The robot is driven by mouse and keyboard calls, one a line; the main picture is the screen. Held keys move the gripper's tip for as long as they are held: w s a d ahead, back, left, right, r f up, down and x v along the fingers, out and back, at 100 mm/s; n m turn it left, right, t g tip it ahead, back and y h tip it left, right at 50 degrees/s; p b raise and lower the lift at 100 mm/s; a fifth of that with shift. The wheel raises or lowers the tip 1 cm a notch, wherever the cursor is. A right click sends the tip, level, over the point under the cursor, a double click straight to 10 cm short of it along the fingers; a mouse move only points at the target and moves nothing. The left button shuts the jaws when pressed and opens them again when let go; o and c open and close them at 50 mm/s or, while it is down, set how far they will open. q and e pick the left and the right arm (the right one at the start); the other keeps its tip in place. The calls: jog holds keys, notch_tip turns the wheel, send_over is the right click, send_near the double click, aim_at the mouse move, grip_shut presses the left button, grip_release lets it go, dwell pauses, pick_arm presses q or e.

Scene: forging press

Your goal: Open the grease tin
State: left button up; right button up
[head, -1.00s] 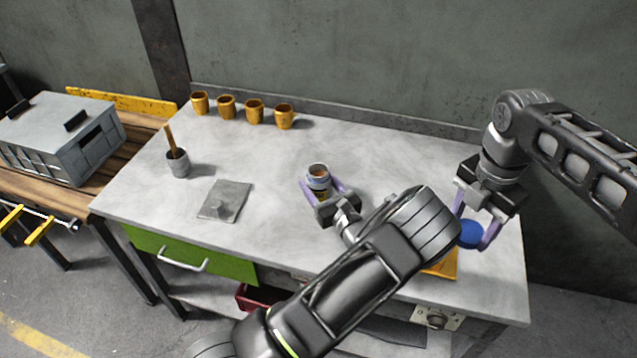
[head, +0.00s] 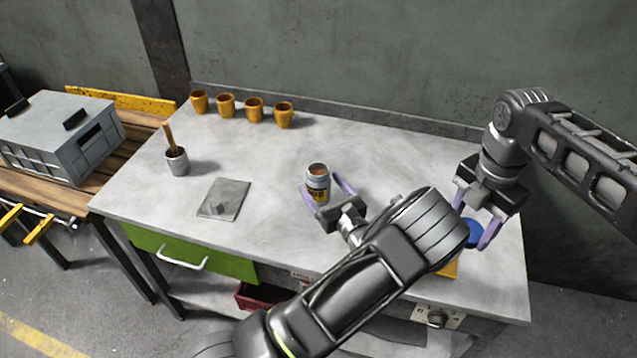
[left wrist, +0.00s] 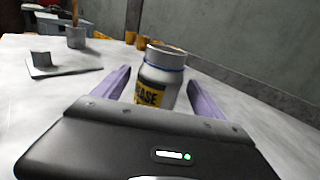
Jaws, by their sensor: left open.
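The grease tin (head: 318,184) stands upright on the bench, a grey can with a yellow label. Its top is uncovered, showing brown inside. My left gripper (head: 325,192) is open, with a purple finger on either side of the tin. In the left wrist view the tin (left wrist: 158,80) stands ahead between the spread fingers, with a visible gap on each side. A blue round lid (head: 474,231) is at my right gripper (head: 476,228), at the bench's right end. My left arm partly hides it, so I cannot tell whether the fingers grip it.
Several orange mugs (head: 254,108) line the back edge. A grey pot with a brush (head: 177,162) and a flat grey plate with a knob (head: 224,200) are on the left. A yellow item (head: 451,268) is partly hidden by my left arm.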

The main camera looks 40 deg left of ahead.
pick_arm(q)
jog(key=b+v, duration=0.1)
jog(key=v, duration=0.8)
jog(key=shift+s+d, duration=0.2)
jog(key=shift+d, duration=0.15)
pick_arm(e)
jog(key=shift+f, duration=0.9)
